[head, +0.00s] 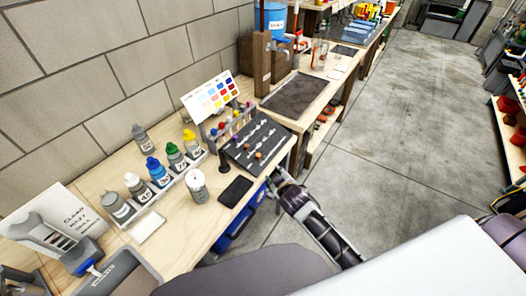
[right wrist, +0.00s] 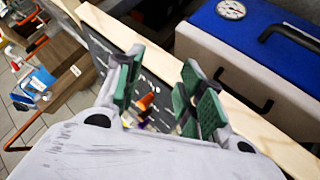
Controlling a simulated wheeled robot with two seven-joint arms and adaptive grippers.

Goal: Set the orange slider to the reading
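The dark slider panel (head: 262,133) stands on the workbench near its front edge, with several slots and small coloured knobs. An orange knob (head: 258,155) shows near its lower edge. In the right wrist view the orange slider (right wrist: 146,101) appears between the fingers, with a dark purple knob just below it. My right gripper (head: 277,180) is at the bench's front edge, beside the panel. Its green-padded fingers (right wrist: 168,92) are apart; I see no firm contact with the orange slider. My left gripper is not in view. Which reading is meant cannot be told.
Several capped bottles (head: 158,172) and a colour chart (head: 211,96) stand behind. A blue case with a gauge (right wrist: 231,10) is close by my right gripper.

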